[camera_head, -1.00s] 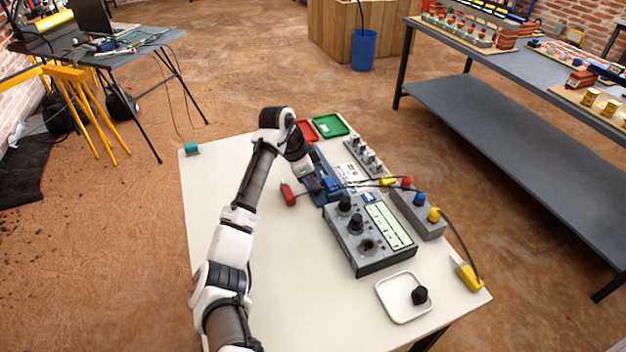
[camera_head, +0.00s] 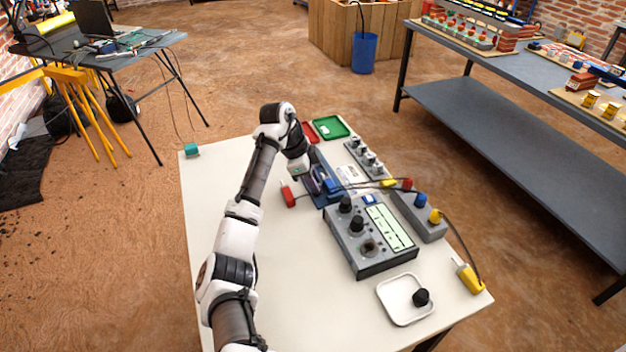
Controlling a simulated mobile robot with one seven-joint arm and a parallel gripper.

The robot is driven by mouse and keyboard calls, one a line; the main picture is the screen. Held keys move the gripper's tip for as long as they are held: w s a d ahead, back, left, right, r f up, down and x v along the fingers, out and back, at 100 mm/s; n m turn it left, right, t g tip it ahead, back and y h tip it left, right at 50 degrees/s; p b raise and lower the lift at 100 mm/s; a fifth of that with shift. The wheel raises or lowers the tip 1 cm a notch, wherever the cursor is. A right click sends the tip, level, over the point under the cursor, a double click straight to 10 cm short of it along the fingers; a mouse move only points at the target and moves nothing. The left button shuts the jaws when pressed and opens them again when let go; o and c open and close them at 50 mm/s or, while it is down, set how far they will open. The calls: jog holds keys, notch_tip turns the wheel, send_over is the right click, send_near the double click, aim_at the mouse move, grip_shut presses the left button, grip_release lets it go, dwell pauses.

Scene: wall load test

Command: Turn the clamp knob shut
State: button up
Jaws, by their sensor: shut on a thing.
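A blue clamp (camera_head: 333,186) stands on the white table, just behind the grey control box. My gripper (camera_head: 313,186) reaches down to the left side of this clamp. Its fingers are dark and small in the picture, and they are shut on what looks like the clamp knob. The knob itself is mostly hidden by the fingers and wrist, so its turn angle cannot be read. Thin dark cables run from the clamp area to the right.
A red probe (camera_head: 289,197) lies close left of my gripper. The grey control box (camera_head: 363,262) has black knobs. A white tray (camera_head: 387,305) holds a black knob (camera_head: 421,297). Red and green trays (camera_head: 346,134) lie behind.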

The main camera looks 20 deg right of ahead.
jog(key=o, duration=0.7)
jog(key=shift+r, duration=0.1)
jog(key=b+v, duration=0.1)
jog(key=v, duration=1.2)
jog(key=shift+a+r+b, duration=0.25)
jog(key=shift+r+b, duration=0.05)
jog(key=shift+b, duration=0.05)
